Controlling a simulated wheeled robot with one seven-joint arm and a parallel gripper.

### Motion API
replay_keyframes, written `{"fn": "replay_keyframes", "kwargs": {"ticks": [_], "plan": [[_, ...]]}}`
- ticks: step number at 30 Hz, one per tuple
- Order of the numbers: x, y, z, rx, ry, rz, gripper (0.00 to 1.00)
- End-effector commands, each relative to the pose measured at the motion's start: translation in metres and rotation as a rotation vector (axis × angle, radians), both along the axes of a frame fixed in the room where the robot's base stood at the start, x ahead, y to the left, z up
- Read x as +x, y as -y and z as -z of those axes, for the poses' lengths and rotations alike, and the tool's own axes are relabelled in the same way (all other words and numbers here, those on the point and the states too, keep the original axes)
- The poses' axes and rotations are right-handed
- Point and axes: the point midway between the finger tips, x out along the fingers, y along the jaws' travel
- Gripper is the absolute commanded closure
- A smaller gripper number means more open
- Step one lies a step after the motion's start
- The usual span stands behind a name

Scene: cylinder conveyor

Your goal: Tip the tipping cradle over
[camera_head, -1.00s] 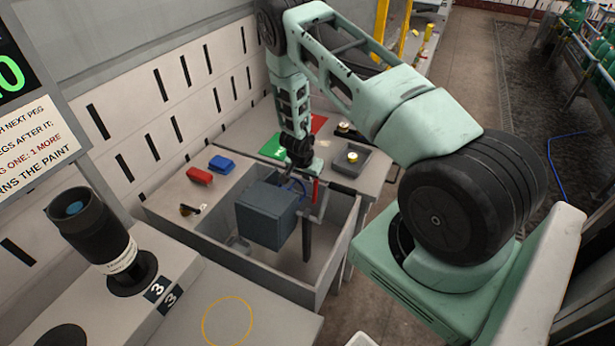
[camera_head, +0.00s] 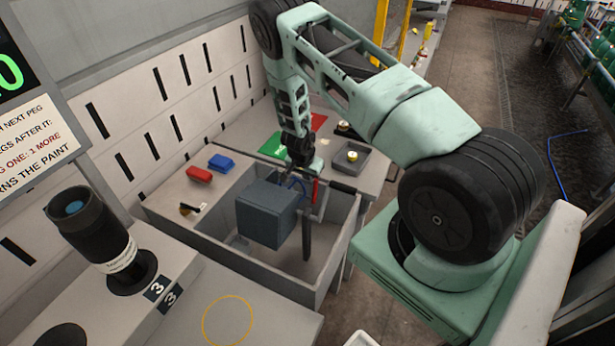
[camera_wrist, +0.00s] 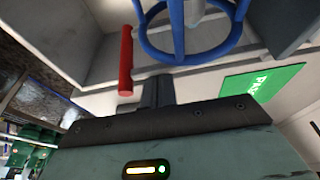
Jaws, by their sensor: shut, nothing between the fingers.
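The tipping cradle appears as blue hoops (camera_head: 298,183), partly hidden behind a blue-grey box (camera_head: 266,213) above a grey open bin. In the wrist view a blue ring with spokes (camera_wrist: 190,52) fills the top, just beyond my fingers. A red bar (camera_head: 315,190) is right of the hoops; in the wrist view the red bar (camera_wrist: 126,62) is left of the fingers. My gripper (camera_wrist: 158,90) is shut and empty, pointing at the near rim of the blue ring. I cannot tell whether they touch. In the head view my gripper (camera_head: 305,172) is above the bin's back edge.
The bin wall (camera_head: 270,283) surrounds the box and a dark post (camera_head: 307,238). A black cylinder (camera_head: 92,225) stands at left.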

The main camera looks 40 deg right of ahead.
Motion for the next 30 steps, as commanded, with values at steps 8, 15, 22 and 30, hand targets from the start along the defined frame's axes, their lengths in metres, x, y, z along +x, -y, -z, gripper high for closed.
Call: {"fn": "replay_keyframes", "kwargs": {"ticks": [8, 15, 22, 30], "plan": [[-0.0011, -0.0005, 0.0033, 0.025, -0.011, 0.001, 1.00], [-0.0014, -0.0010, 0.0047, 0.046, -0.019, 0.001, 1.00], [-0.0015, -0.0005, 0.0058, 0.064, -0.025, 0.001, 1.00], [-0.0010, -0.0007, 0.0072, 0.084, -0.032, 0.000, 1.00]]}}
